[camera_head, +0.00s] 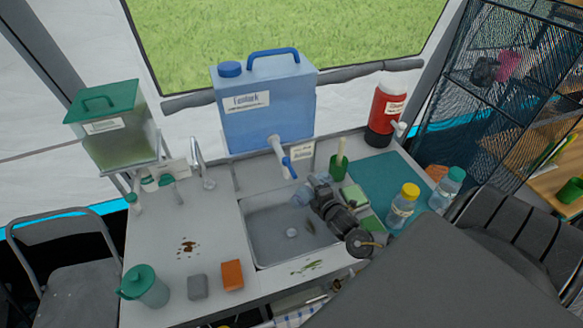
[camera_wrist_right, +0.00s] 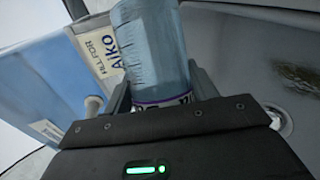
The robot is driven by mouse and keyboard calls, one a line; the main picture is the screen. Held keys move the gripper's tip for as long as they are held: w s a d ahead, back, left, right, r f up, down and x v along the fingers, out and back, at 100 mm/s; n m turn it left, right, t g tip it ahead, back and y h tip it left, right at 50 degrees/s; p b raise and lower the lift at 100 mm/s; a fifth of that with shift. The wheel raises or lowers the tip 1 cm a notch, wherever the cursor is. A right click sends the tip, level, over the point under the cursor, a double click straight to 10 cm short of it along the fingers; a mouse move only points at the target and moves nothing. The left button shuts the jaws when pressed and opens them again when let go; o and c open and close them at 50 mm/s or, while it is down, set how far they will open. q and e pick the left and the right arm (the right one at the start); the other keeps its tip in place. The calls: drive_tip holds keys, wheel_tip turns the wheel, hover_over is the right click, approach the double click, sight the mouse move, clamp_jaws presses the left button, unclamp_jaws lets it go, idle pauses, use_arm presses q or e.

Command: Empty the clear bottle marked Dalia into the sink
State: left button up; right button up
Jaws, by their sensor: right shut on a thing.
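My right gripper (camera_head: 314,188) is over the back right part of the steel sink (camera_head: 270,222). It is shut on a clear bottle (camera_wrist_right: 150,45), which fills the gap between its fingers in the right wrist view. A strip of label with a purple edge shows by the fingers; its name cannot be read. In the head view the bottle (camera_head: 301,196) is a small pale shape pointing left from the gripper, seemingly tilted. Its mouth and contents cannot be made out. The drain (camera_head: 291,233) shows in the sink floor. My left gripper is out of view.
A blue water container (camera_head: 265,108) with a tap stands behind the sink. A green cup with a brush (camera_head: 338,166) and sponges (camera_head: 357,197) are close right. Yellow-capped (camera_head: 403,206) and teal-capped (camera_head: 447,189) bottles stand farther right. An orange sponge (camera_head: 232,275) lies left.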

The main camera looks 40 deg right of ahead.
drive_tip(key=shift+f, duration=0.25)
drive_tip(key=shift+a+n+h, duration=0.2)
drive_tip(key=shift+n+h, duration=0.1)
drive_tip(key=shift+n, duration=0.2)
drive_tip(key=shift+d+t, duration=0.25)
drive_tip(key=shift+t, duration=0.05)
idle(0.5)
drive_tip(key=shift+a+r+n+t+h+p, duration=0.2)
drive_tip(key=shift+r+n+h+p, duration=0.05)
drive_tip(key=shift+r+n+p, duration=0.25)
drive_tip(key=shift+a+r+n+t+h+p, duration=0.25)
drive_tip(key=shift+r+n+p, duration=0.1)
drive_tip(key=shift+n+p, duration=0.25)
idle(0.7)
